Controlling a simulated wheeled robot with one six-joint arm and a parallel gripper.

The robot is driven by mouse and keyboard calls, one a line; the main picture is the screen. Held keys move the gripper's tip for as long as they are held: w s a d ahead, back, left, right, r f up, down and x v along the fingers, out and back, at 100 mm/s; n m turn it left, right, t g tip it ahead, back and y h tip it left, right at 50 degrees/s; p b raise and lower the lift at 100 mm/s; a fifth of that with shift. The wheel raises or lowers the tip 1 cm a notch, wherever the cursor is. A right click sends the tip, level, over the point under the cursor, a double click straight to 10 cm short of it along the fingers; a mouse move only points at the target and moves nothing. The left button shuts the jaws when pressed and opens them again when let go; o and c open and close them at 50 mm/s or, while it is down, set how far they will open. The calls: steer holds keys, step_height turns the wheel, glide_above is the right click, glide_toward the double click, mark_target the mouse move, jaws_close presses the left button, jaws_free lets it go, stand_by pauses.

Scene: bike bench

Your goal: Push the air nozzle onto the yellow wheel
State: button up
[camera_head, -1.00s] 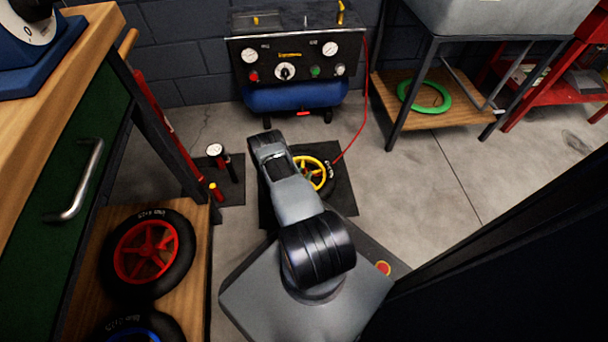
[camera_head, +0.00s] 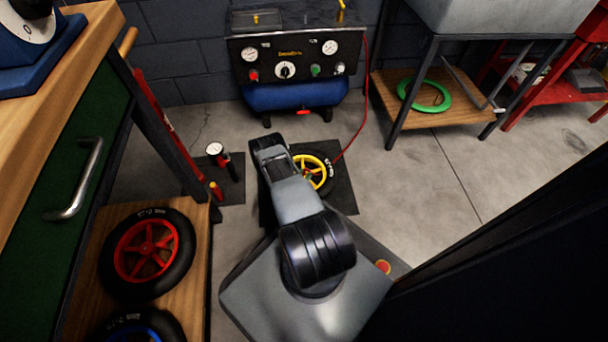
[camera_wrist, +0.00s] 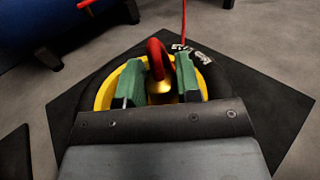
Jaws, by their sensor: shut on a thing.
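The yellow wheel (camera_head: 325,167) with its black tyre lies flat on a dark mat on the floor, partly hidden by my arm. In the wrist view its yellow rim (camera_wrist: 104,93) and tyre (camera_wrist: 211,72) show around my gripper. My gripper (camera_wrist: 160,82) has green fingers and is shut on the air nozzle (camera_wrist: 162,88), a brass piece with a red hose end. The nozzle is over the inside of the wheel's rim. Whether it touches the valve is hidden by the fingers and gripper body.
A blue compressor with a gauge panel (camera_head: 292,62) stands behind the mat (camera_head: 343,195). A thin red hose (camera_head: 364,110) runs from it to the wheel. A gauge pump (camera_head: 217,160) stands left, near a shelf with a red-rimmed wheel (camera_head: 147,252). Floor to the right is clear.

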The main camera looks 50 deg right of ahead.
steer(key=shift+f, duration=0.95)
steer(key=o, duration=1.1)
steer(key=shift+c, duration=0.2)
steer(key=shift+a, duration=0.1)
steer(key=s+a+p, duration=0.2)
steer(key=a+p, duration=0.1)
steer(key=a, duration=1)
steer(key=shift+s+a+p, duration=0.2)
steer(key=shift+a+p, duration=0.05)
steer(key=shift+p, duration=0.05)
